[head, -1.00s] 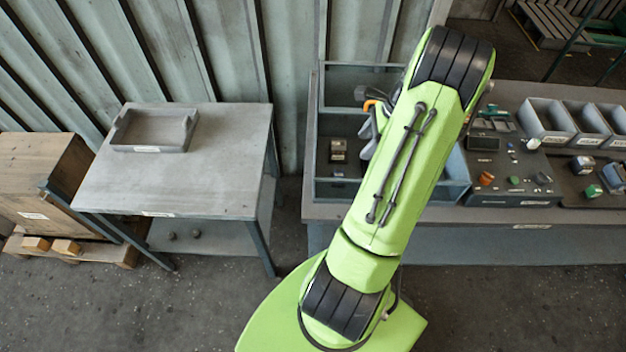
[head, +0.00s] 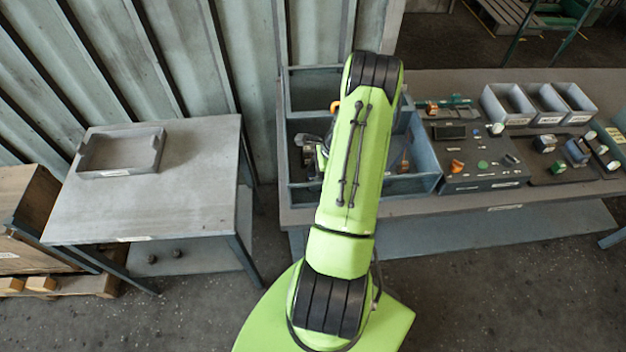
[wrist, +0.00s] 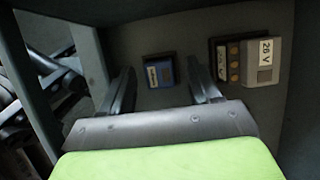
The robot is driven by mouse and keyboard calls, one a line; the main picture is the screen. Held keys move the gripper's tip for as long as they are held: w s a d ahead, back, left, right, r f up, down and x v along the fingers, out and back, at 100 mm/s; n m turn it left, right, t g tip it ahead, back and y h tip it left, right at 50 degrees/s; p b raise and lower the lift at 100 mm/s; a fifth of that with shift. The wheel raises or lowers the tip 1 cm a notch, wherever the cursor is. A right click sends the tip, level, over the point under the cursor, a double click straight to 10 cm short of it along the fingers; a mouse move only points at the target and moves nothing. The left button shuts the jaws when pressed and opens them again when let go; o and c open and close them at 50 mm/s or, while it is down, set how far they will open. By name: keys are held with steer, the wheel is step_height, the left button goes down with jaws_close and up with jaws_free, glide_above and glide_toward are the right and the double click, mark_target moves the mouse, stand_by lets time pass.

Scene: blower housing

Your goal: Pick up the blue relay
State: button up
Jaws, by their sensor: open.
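The blue relay (wrist: 160,72) is a small blue block with a pale label and a dark side. In the wrist view it stands on the dark floor of a compartment, just beyond my fingertips. My gripper (wrist: 160,84) is open and empty. Its two dark fingers point at the relay, one to the left of it and one to the right in the picture. I cannot tell how far the tips are from it. In the head view my own arm hides the gripper, and I cannot make out the relay.
A pale block marked "26 V" (wrist: 262,60) stands right of the relay. A compartment wall (wrist: 92,60) rises at left, with black tools (wrist: 40,85) beyond. The divided bin (head: 425,165) sits on the bench beside a parts panel (head: 480,180). A side table (head: 200,190) holds a grey tray (head: 120,172).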

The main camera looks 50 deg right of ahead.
steer(key=c, duration=0.9)
step_height(320, 180, up, 10)
steer(key=shift+r, duration=0.1)
steer(key=shift+c, duration=0.2)
